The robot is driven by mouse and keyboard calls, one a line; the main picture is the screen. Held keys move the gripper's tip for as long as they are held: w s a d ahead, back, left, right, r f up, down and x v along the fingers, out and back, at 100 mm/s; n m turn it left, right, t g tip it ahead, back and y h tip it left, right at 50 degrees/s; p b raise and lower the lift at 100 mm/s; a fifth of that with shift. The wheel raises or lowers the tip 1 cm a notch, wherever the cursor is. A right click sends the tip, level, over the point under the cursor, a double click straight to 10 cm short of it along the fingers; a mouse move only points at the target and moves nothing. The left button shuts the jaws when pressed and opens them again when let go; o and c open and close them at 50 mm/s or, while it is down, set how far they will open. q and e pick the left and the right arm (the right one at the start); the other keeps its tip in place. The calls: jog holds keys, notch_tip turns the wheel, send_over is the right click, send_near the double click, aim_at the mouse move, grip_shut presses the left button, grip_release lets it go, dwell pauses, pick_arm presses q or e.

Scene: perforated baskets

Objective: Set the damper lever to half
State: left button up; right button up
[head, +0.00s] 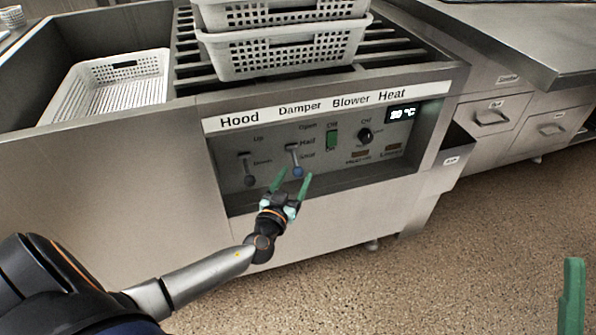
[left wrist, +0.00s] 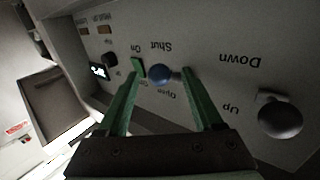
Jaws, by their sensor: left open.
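The damper lever has a blue knob (head: 298,171) on the grey control panel under the "Damper" label. In the left wrist view the blue knob (left wrist: 160,74) appears between the two fingertips of the left gripper (left wrist: 161,78). I cannot tell whether either finger touches it. One green finger of my right gripper (head: 571,297) shows at the lower right edge; the rest is out of view.
The hood lever with a dark knob (head: 249,180) is left of the damper lever. A green blower switch (head: 331,140), a heat dial (head: 365,136) and a display (head: 402,114) are to the right. White baskets (head: 290,52) stand above the panel. The speckled floor in front is clear.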

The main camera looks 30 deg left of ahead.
pick_arm(q)
jog(key=shift+x, duration=1.25)
grip_shut()
dwell(0.6)
